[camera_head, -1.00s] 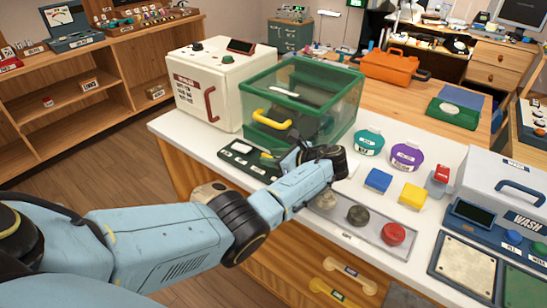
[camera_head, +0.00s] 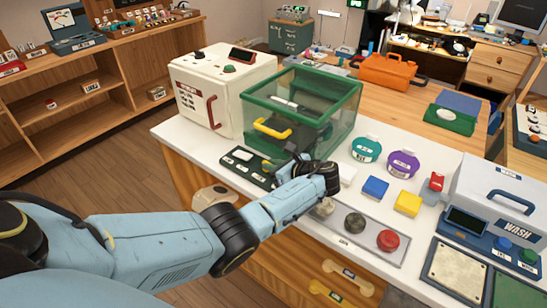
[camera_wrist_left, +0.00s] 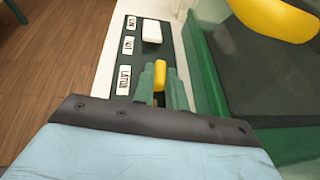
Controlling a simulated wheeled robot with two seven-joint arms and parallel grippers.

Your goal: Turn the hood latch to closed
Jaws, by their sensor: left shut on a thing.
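The green-framed clear hood (camera_head: 255,108) stands on the white counter with a yellow handle (camera_head: 272,128) on its front; the handle also shows in the left wrist view (camera_wrist_left: 275,18). A dark control panel (camera_head: 238,168) with white labels lies in front of it. In the left wrist view, a small yellow latch lever (camera_wrist_left: 159,76) stands on the panel beside the lowest label. My left gripper (camera_wrist_left: 160,88) is shut on this lever, with its green fingers on either side. In the head view, the left gripper (camera_head: 284,167) is over the panel's right end, and the wrist hides part of it.
A white machine (camera_head: 215,90) with a red handle stands left of the hood. Teal (camera_head: 366,150) and purple (camera_head: 403,163) containers, blue (camera_head: 375,187) and yellow (camera_head: 407,203) blocks, and a strip of knobs (camera_head: 355,224) sit right of my gripper.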

